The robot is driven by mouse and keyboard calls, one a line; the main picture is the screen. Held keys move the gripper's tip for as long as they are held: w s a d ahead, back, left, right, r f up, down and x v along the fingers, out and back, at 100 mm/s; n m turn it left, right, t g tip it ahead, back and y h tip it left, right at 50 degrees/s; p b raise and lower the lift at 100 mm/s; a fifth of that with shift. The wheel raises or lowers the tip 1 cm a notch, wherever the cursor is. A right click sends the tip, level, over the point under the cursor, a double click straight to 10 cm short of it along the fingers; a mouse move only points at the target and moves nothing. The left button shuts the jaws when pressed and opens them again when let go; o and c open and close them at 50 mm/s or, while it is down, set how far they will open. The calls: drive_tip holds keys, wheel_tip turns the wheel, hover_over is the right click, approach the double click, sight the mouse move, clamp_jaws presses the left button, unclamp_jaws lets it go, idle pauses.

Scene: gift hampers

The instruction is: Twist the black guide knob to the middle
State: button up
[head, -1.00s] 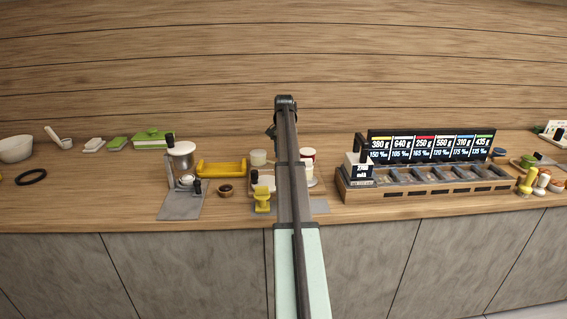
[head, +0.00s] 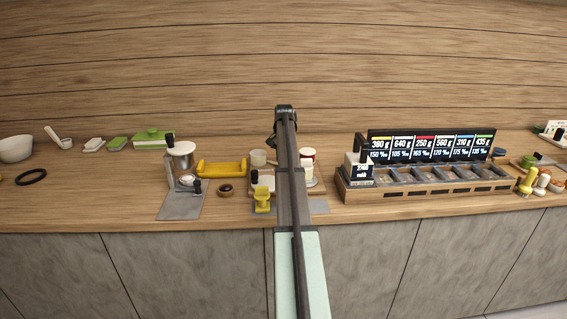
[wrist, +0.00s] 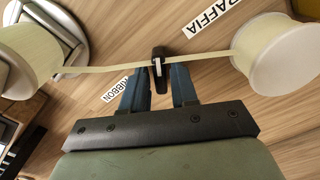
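In the wrist view the black guide knob (wrist: 160,73) is a small upright-looking black piece with a pale slot, and a cream strand (wrist: 120,69) crosses it. My gripper (wrist: 161,80) has two blue fingers, spread apart, with the knob between their tips. I see no clear contact on either side. The strand runs from a cream reel (wrist: 25,50) at left to a cream spool with a white flange (wrist: 288,55) at right. In the head view my own arm hides the gripper and the knob.
Labels reading RAFFIA (wrist: 212,17) and RIBBON (wrist: 116,89) lie on the wood. In the head view a yellow tray (head: 222,167) and a yellow stand (head: 262,199) are left of my arm. A wooden rack (head: 430,187) with a lit display (head: 430,146) is at right.

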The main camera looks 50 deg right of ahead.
clamp_jaws()
drive_tip(key=shift+n, duration=2)
drive_tip(key=shift+n, duration=1)
drive_tip(key=shift+o, duration=1.9)
unclamp_jaws()
